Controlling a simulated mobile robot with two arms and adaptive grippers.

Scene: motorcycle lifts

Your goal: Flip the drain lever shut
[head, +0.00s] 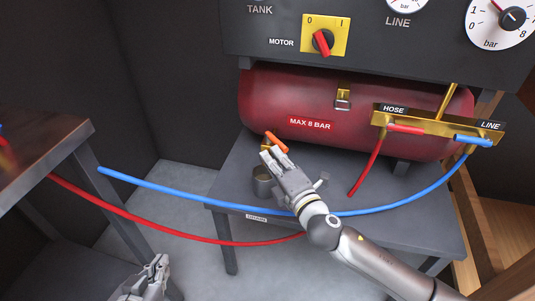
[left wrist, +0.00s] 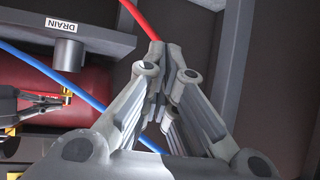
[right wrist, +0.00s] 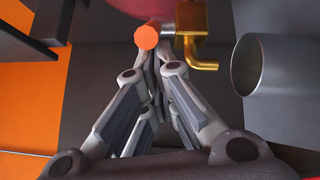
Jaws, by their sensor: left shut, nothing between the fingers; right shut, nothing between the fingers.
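The drain lever, an orange handle (head: 277,142), sits under the red tank (head: 265,105). In the right wrist view the lever's round orange end (right wrist: 147,37) faces me, beside the brass drain spout (right wrist: 205,50). My right gripper (head: 268,156) is shut and empty, its fingertips right beside the lever; I cannot tell if they touch it. The fingers also show in the right wrist view (right wrist: 158,58), just below the lever end. My left gripper (head: 158,266) is shut and empty, low at the left, away from the lever.
A grey metal cup (head: 262,182) stands under the spout on the dark bench (head: 232,186). A blue hose (head: 180,190) and a red hose (head: 130,216) hang across the front. A wooden-topped table (head: 50,140) stands left. A gauge panel (head: 375,45) overhangs the tank.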

